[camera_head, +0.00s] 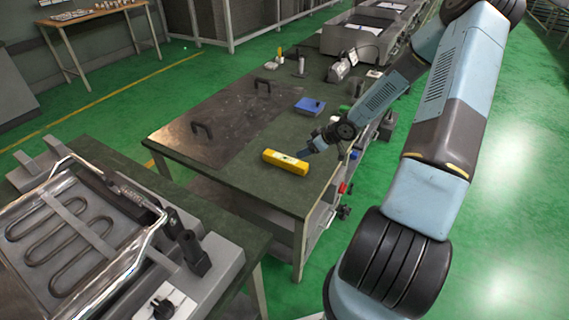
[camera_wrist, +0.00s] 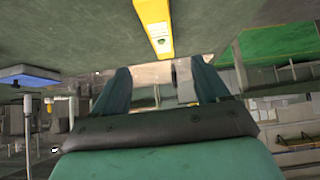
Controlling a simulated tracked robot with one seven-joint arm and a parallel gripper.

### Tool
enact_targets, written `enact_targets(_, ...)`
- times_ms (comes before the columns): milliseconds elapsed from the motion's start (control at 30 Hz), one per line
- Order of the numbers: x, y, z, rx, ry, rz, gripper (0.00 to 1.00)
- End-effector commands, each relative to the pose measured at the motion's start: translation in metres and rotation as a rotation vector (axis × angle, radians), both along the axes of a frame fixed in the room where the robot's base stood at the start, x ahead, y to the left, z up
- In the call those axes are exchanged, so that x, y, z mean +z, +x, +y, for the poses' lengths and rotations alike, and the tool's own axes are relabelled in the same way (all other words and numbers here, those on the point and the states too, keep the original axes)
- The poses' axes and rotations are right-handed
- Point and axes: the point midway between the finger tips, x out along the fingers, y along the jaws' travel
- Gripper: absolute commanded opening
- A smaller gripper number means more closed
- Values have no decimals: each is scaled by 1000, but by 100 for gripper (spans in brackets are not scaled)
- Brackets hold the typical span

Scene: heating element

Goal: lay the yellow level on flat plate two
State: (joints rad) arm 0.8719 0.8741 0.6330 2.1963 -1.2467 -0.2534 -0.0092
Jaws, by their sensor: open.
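The yellow level (camera_head: 286,162) lies on the dark green top of the middle workbench, near its front right part. In the wrist view the level (camera_wrist: 154,24) shows at the top, with its end pointing towards the space between my fingers. My gripper (camera_head: 308,151) is open and empty, just right of the level's right end. In the wrist view both fingers of my gripper (camera_wrist: 160,72) stand apart with nothing between them. A flat metal plate (camera_head: 215,125) with two black handles lies on the same bench, left of and behind the level. No number on it is readable.
A blue box (camera_head: 310,106) lies on the bench behind the level; it shows in the wrist view (camera_wrist: 28,75). A heating-element unit (camera_head: 75,235) with a metal bar frame stands on the nearer bench at left. Tools and bottles stand at the bench's far end.

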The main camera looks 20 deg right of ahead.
Motion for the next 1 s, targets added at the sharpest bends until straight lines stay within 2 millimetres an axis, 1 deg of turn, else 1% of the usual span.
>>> enact_targets(267,-11,5,8,10,33,-13,74)
enact_targets(700,-52,34,36,9,31,-12,74)
enact_targets(833,-61,41,42,8,31,-13,74)
enact_targets(1000,-66,44,45,7,30,-14,74)
